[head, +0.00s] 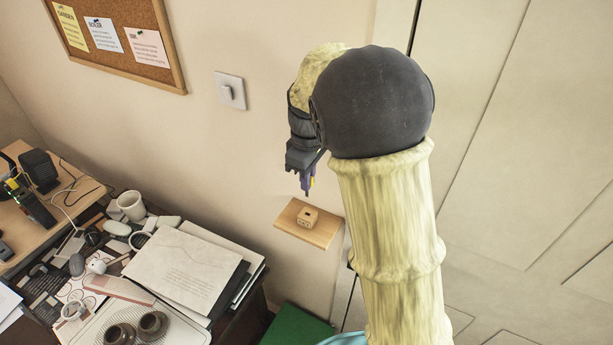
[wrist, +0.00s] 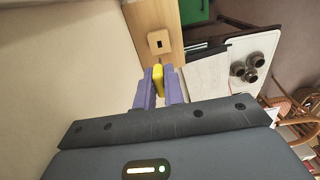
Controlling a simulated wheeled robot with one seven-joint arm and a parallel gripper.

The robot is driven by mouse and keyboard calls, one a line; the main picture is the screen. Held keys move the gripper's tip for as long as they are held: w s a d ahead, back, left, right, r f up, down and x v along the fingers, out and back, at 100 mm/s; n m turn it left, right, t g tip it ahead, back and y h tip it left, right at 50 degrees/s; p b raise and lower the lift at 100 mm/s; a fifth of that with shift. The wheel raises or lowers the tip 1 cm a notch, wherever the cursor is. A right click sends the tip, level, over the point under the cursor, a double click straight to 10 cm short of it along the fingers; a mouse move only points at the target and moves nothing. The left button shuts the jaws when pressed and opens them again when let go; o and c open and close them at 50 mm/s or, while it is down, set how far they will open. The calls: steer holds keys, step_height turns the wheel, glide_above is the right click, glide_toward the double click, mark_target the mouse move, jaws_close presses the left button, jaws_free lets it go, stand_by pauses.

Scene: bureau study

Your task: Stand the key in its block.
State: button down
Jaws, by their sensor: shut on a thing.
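My gripper (head: 308,187) is shut on the key, which shows as a yellow piece (wrist: 158,79) between the two purple fingers in the wrist view. Only its yellow part is clear; the rest is hidden or too small to tell. The block (head: 308,217) is a small light-wood cube on a small wall shelf (head: 325,233). In the wrist view the block (wrist: 152,40) shows a small dark opening in its face. In the head view the gripper points down above the block, with a gap between. The key is apart from the block.
The wall is close behind the shelf, with a light switch (head: 230,91) above. A cluttered desk with papers (head: 185,265), a white mug (head: 131,205) and dark cups stands to the left. A green box (head: 297,326) is below the shelf. A panelled door (head: 540,190) is at right.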

steer(key=shift+f+b, duration=1)
steer(key=shift+f, duration=0.3)
steer(key=shift+s+d+f+b, duration=0.1)
steer(key=shift+f+b, duration=0.75)
steer(key=shift+f, duration=0.1)
steer(key=shift+f+b, duration=0.55)
steer(key=shift+f, duration=0.15)
steer(key=shift+f+b, duration=1.05)
steer(key=shift+f, duration=0.8)
steer(key=c, duration=1.4)
jaws_free()
steer(key=shift+r, duration=0.1)
steer(key=shift+r+p, duration=3.05)
steer(key=shift+r, duration=0.4)
